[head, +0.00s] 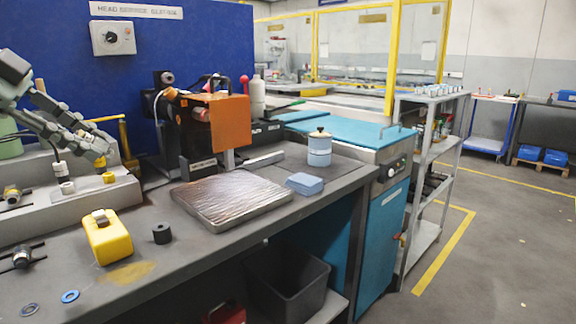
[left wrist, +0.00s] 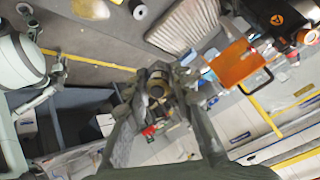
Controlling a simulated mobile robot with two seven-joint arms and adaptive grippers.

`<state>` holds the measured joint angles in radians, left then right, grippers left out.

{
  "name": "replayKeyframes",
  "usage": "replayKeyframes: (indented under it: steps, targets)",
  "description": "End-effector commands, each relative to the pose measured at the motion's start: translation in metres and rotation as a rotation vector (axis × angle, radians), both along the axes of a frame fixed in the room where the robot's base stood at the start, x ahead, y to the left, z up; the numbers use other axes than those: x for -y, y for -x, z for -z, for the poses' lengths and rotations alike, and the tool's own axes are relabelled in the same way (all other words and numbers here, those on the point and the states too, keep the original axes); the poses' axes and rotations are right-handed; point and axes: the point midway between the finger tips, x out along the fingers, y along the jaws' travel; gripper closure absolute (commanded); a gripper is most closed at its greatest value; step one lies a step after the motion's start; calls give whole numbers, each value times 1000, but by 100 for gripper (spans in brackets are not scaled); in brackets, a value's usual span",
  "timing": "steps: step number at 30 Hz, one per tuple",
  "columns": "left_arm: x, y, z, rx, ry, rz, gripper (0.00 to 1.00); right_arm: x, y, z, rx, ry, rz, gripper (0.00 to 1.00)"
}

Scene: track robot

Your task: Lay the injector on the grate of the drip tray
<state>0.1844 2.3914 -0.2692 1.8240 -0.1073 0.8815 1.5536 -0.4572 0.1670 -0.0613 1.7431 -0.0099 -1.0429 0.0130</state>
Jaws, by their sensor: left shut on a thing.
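My left gripper (head: 100,152) comes in from the left over the grey block at the table's back left. It is shut on the injector (left wrist: 157,85), a dark and brass-coloured part between the fingers in the left wrist view. In the head view the fingers mostly hide the injector. The drip tray (head: 232,196) lies on the table to the right, apart from the gripper, with a ribbed silver grate on top. It also shows in the left wrist view (left wrist: 183,27). The grate looks bare. My right gripper is not seen.
A yellow box (head: 107,237) and a black cylinder (head: 162,233) stand in front of the tray. A blue block (head: 304,184) lies right of it, with a blue and white canister (head: 319,150) behind. An orange-panelled machine (head: 217,120) stands behind the tray.

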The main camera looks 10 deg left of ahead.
Motion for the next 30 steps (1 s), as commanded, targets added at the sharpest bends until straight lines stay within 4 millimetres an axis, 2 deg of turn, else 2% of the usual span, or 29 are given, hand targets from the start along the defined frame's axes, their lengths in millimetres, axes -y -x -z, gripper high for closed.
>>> replayKeyframes:
  steps: [9, 12, 22, 30]
  targets:
    - [104, 11, 120, -12, 4, 124, 100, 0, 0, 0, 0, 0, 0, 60]
    - [127, 12, 147, -9, 3, 151, 100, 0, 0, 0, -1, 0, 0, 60]
    - [167, 14, 192, -5, 2, 197, 100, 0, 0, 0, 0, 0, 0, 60]
    - [185, 15, 212, -2, 1, 218, 100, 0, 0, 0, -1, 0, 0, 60]
